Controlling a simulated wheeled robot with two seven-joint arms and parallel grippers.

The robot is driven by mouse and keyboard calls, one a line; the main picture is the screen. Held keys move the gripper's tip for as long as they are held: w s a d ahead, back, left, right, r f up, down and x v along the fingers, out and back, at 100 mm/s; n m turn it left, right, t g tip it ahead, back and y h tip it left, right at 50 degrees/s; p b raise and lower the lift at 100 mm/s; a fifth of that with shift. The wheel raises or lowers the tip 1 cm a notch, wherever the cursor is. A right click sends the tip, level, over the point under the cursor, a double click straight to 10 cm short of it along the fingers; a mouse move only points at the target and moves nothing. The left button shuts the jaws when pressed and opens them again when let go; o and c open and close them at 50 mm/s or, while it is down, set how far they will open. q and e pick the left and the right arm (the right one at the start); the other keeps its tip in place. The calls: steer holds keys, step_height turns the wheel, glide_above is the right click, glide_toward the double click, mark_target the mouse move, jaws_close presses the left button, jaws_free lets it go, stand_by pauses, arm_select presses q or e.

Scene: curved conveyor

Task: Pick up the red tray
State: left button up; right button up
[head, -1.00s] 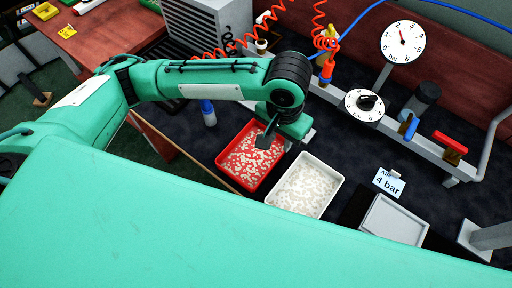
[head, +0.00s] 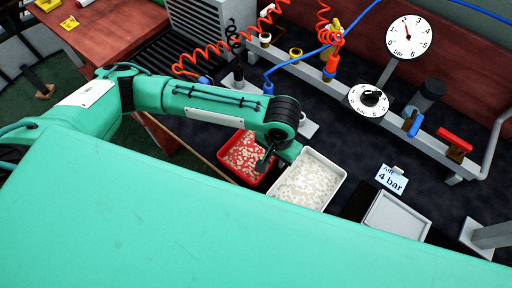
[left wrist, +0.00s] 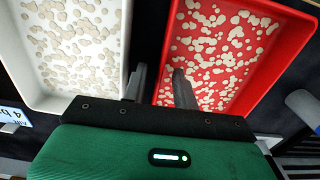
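The red tray (head: 236,168) holds pale, irregular pieces and lies beside a white tray, partly hidden by my left arm in the head view. In the left wrist view the red tray (left wrist: 292,32) fills the upper right. My left gripper (head: 265,161) is over the red tray's side nearest the white tray. In the left wrist view its fingers (left wrist: 160,86) are apart, with the red tray's near corner edge showing between them. I cannot tell whether they touch the tray. My right gripper is not in view.
The white tray (head: 331,163) with similar pieces is close on the right. A grey tray (head: 398,215) and a "4 bar" sign (head: 391,180) are further right. A rail with gauges (head: 369,100), fittings and coiled red hoses (head: 220,58) runs behind.

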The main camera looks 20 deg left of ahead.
arm_select(q)
steer(key=shift+f, duration=0.4)
steer(key=shift+c, duration=0.4)
jaws_close()
steer(key=shift+r, duration=0.1)
